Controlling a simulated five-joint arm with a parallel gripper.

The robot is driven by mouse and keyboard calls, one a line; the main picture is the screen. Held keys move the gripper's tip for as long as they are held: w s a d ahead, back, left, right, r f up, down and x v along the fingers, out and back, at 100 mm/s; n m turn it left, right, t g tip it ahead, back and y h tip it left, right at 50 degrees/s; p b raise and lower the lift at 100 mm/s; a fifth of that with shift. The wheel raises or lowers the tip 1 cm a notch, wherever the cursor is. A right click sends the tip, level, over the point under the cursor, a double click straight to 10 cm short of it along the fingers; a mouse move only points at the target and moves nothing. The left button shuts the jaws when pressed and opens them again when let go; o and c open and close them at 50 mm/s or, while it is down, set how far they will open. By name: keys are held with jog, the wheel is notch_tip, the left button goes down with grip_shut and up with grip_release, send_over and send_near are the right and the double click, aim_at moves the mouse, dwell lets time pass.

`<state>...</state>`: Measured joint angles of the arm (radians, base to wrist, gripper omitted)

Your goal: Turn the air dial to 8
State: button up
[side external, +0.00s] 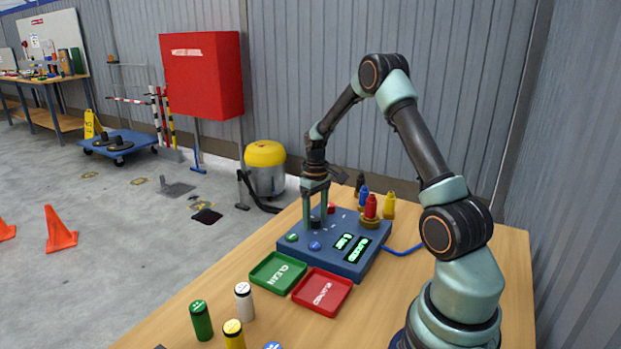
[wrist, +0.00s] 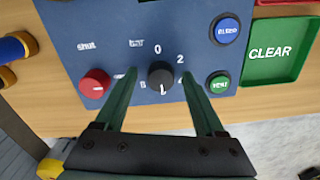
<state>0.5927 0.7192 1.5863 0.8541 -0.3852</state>
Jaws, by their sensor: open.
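The blue control panel (side external: 335,262) sits on the wooden table. In the wrist view, the air dial (wrist: 160,76) is a round black knob on the panel (wrist: 110,20). A white mark shows on its near, lower side. The numbers 0, 2 and 4 read at its top and right; the rest of the scale is partly hidden by my fingers. My gripper (wrist: 159,88) is open, with one finger on each side of the dial; I cannot tell whether they touch it. In the side view, my gripper (side external: 314,215) points down over the panel.
A red knob (wrist: 94,82) is close to my left finger. A blue button (wrist: 225,30) and a green button (wrist: 219,84) lie right. Colored cylinders (side external: 371,206) stand behind the lit displays (side external: 357,249). Green (side external: 262,283) and red (side external: 338,306) trays lie in front.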

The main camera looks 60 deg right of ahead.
grip_shut()
jog(key=shift+d, duration=0.1)
jog(key=m, duration=0.5)
jog(key=shift+d+r+m, duration=0.1)
jog(key=shift+m, duration=0.3)
jog(key=m, duration=0.5)
jog(key=shift+m+t, duration=0.3)
jog(key=shift+m, duration=0.4)
